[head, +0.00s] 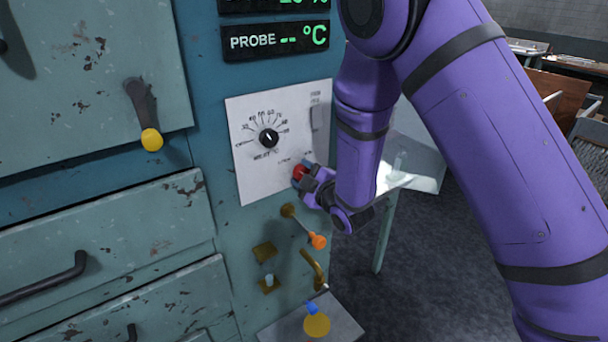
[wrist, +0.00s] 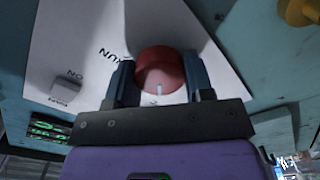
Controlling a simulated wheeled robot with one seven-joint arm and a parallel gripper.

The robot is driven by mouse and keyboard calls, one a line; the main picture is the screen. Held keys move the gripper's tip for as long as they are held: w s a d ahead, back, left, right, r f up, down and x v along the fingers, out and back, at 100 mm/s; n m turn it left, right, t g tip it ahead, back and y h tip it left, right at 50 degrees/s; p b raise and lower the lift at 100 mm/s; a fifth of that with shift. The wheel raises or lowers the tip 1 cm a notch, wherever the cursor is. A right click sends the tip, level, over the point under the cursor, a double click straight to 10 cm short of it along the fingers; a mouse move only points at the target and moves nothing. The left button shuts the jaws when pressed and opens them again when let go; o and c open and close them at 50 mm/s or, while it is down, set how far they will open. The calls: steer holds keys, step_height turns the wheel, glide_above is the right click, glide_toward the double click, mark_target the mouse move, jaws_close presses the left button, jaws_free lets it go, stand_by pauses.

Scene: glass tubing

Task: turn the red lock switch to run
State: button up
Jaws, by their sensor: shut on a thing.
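The red lock switch (head: 298,172) is a round knob low on the right side of a white control plate (head: 247,175). My gripper (head: 308,182) is at the plate and covers part of the knob in the head view. In the wrist view the red switch (wrist: 160,64) sits between the two fingers of my gripper (wrist: 160,80), which are shut on its sides. A short white mark on the knob points down in that view, away from the plate's upside-down "RUN" print, which lies left of the knob. Other labels around the knob are hidden.
A black dial (head: 268,138) is above and left of the switch. An orange-tipped lever (head: 317,241) and a brass hook-shaped handle (head: 314,268) are below. A yellow-knobbed lever (head: 151,139) is at left. A grey button (wrist: 65,90) is beside "ON".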

steer(key=shift+m, duration=0.4)
steer(key=m, duration=0.4)
steer(key=shift+d, duration=0.1)
steer(key=m, duration=0.8)
steer(key=shift+m, duration=2.5)
steer(key=o, duration=0.9)
steer(key=shift+o, duration=0.2)
